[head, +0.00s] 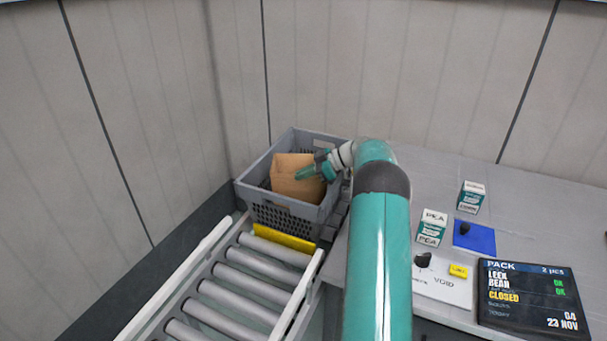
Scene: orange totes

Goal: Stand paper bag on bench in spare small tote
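A brown paper bag (290,177) stands inside a grey slatted tote (286,219) at the back corner, in the head view. My gripper (309,173) reaches into the tote from the right, with its teal fingers at the upper right part of the bag. The fingers overlap the bag in the picture. I cannot tell whether they are closed on it or just beside it. The bag's lower part is hidden by the tote's front wall. My arm hides part of the bench (430,165) to the right of the tote.
A roller conveyor (255,277) with a yellow strip (285,238) runs up to the tote. Walls close off the left and back.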

